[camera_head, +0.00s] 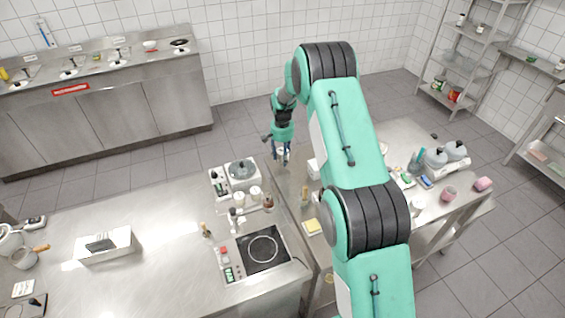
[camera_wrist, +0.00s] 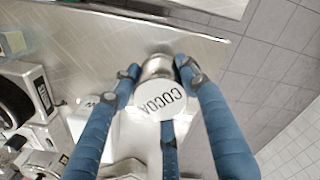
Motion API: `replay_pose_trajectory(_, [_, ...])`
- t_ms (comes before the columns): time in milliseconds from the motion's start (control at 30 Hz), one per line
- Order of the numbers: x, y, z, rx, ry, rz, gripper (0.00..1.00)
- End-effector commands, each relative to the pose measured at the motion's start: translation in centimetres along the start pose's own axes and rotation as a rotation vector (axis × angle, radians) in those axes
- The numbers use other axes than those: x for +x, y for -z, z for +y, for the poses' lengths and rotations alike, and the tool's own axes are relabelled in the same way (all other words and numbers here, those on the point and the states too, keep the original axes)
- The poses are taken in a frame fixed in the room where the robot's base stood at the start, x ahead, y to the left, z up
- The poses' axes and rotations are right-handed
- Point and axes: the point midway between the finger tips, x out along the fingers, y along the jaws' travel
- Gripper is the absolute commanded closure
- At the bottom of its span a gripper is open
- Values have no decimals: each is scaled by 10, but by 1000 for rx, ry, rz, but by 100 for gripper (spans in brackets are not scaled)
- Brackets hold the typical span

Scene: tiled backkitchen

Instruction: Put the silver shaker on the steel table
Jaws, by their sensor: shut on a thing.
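The silver shaker (camera_wrist: 158,68) is a small metal can with a white round face reading COCOA. My gripper (camera_wrist: 157,82), with blue fingers, is shut around it, as the wrist view shows. In the head view my gripper (camera_head: 281,154) hangs near the far edge of a steel table (camera_head: 286,180); the shaker is hard to make out there. In the wrist view a steel surface (camera_wrist: 85,35) lies behind the shaker, with its edge close by. The shaker appears held above this surface; I cannot tell whether it touches.
A scale-like device (camera_head: 240,172) and several small jars stand left of my gripper. Grey-lidded containers (camera_head: 446,155) and pink cups stand at the right. A strip near the far edge looks clear.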

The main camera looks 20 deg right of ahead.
Motion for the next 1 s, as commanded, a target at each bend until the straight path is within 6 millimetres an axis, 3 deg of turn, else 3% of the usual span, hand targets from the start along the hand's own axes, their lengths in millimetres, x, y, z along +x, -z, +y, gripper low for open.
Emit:
replay_pose_trajectory(233, [4,0,0,0,0,-1,86])
replay_pose_trajectory(567, [33,0,0,0,0,0,86])
replay_pose_trajectory(1000, [38,0,0,0,0,0,86])
